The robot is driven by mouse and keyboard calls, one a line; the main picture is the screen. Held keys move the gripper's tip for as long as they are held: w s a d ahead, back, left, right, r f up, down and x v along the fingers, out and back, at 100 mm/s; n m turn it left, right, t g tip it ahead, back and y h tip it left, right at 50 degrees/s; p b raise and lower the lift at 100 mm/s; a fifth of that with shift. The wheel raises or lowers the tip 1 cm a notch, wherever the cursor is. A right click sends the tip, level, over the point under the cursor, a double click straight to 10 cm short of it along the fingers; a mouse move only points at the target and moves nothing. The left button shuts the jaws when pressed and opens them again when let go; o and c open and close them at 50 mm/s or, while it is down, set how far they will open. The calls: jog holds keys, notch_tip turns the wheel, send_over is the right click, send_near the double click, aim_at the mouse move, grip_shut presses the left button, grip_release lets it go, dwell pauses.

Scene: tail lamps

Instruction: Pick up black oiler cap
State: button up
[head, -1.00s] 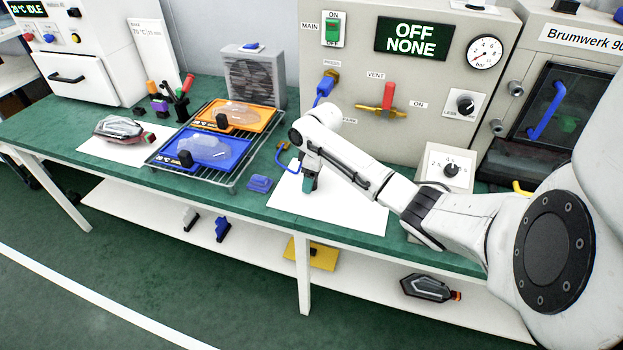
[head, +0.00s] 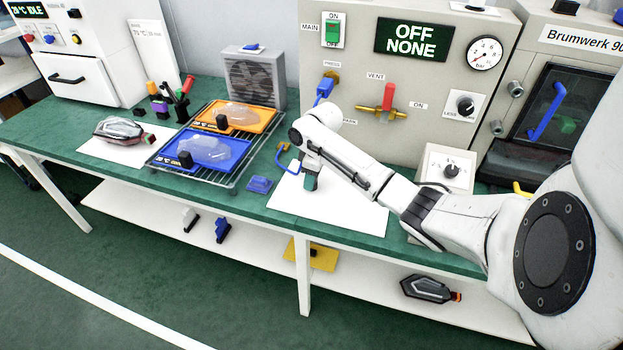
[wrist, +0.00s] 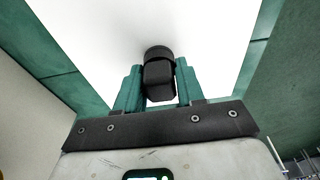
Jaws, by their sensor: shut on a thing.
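The black oiler cap (wrist: 158,78) shows in the wrist view between the two teal fingers of my gripper (wrist: 157,90). It has a round collar at its far end and a blocky body nearer the palm. The fingers are shut on the blocky body from both sides. In the head view my gripper (head: 310,183) points down over a white sheet (head: 345,205) on the green bench. The cap cannot be made out there. Whether it touches the sheet or hangs just above it is hard to tell.
A wire rack with a blue tray (head: 230,158) and an orange tray (head: 262,119) stands left of my gripper. A small blue block (head: 259,185) lies between. A control panel (head: 440,90) rises behind my arm. The sheet right of the gripper is clear.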

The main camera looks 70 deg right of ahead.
jog(key=shift+r, duration=0.4)
jog(key=s+a+r+p, duration=0.5)
jog(key=s+a+r, duration=0.3)
jog(key=a+r, duration=0.3)
jog(key=shift+a+r, duration=0.3)
jog(key=shift+r, duration=0.1)
